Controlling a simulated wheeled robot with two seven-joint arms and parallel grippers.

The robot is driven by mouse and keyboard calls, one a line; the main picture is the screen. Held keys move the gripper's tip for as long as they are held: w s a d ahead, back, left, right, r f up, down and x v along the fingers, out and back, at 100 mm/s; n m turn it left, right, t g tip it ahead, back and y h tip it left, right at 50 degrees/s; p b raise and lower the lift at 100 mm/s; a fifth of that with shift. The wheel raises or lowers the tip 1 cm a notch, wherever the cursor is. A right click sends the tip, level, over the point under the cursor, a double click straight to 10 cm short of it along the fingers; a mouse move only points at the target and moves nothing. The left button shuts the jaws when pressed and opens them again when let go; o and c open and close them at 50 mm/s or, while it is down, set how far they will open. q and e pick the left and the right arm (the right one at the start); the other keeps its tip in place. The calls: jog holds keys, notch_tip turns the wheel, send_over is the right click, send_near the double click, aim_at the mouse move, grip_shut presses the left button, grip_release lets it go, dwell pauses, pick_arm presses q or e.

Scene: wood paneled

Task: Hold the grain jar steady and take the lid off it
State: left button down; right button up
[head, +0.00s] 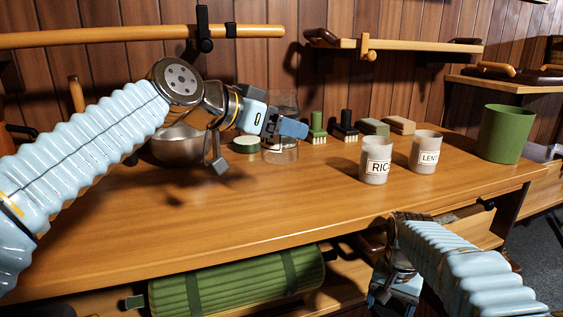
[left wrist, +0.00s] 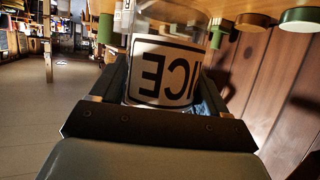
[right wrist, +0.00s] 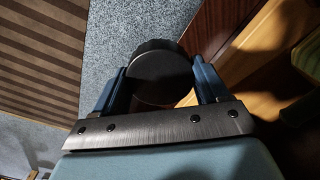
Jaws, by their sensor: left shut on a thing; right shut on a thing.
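A clear glass jar (head: 284,152) stands at the back of the wooden table, with no lid visible on top. My left gripper (head: 291,129) is shut around it from the left. The left wrist view shows the jar (left wrist: 165,70) between the fingers, its white label reading "ICE" upside down. A round green lid (head: 246,145) lies on the table just left of the jar. My right gripper (right wrist: 165,85) is low, in front of the table's front edge, shut on a dark round object (right wrist: 158,72). I cannot tell what that object is; the head view does not show it clearly.
White containers labelled RICE (head: 375,161) and LENTILS (head: 424,151) stand to the right. A metal bowl (head: 178,146) is behind my left arm. Brushes, blocks and a green bin (head: 506,134) line the back. The table's front middle is clear.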

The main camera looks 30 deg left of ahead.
pick_arm(q)
jog(key=w+a+f, duration=0.1)
jog(key=w+f, duration=0.1)
jog(key=f, duration=0.1)
jog(key=w+a+f, duration=0.1)
jog(key=w+f, duration=0.1)
jog(key=f, duration=0.1)
jog(key=w+a+f, duration=0.1)
jog(key=w+f, duration=0.1)
jog(key=f, duration=0.1)
jog(key=shift+w+a, duration=0.15)
jog(key=shift+w, duration=0.25)
pick_arm(e)
jog(key=shift+f, duration=0.1)
pick_arm(q)
jog(key=shift+f, duration=0.5)
jog(key=shift+f+b, duration=0.1)
jog(key=shift+b, duration=0.25)
pick_arm(e)
jog(key=shift+f, duration=0.1)
pick_arm(q)
jog(key=shift+f, duration=0.1)
pick_arm(e)
jog(key=shift+f, duration=0.15)
pick_arm(q)
grip_release()
